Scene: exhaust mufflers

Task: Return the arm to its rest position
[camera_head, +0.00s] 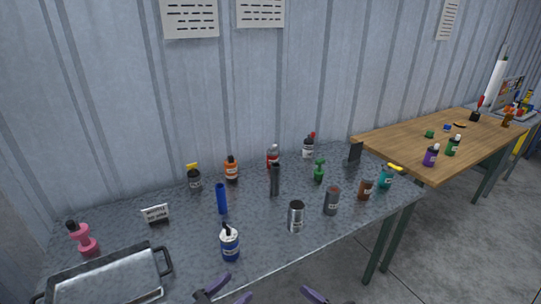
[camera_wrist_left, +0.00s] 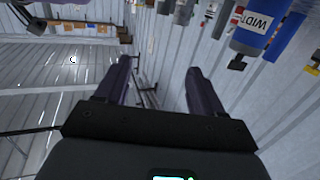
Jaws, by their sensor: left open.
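My left gripper (camera_head: 239,286) shows at the bottom edge of the head view, in front of the grey table. Its two purple fingers are apart with nothing between them. The left wrist view also shows the open fingers of my left gripper (camera_wrist_left: 163,80), with only the wall and background beyond. A single purple finger of what appears to be my right gripper (camera_head: 313,295) shows at the bottom edge; the rest is out of frame, so its opening cannot be told.
The grey table (camera_head: 180,255) holds several bottles and cans; a blue-and-white bottle (camera_head: 230,243) and a silver can (camera_head: 296,216) stand nearest the grippers. A metal tray (camera_head: 105,280) is at the front left, beside a pink bottle (camera_head: 82,238). A wooden table (camera_head: 400,140) stands at the right.

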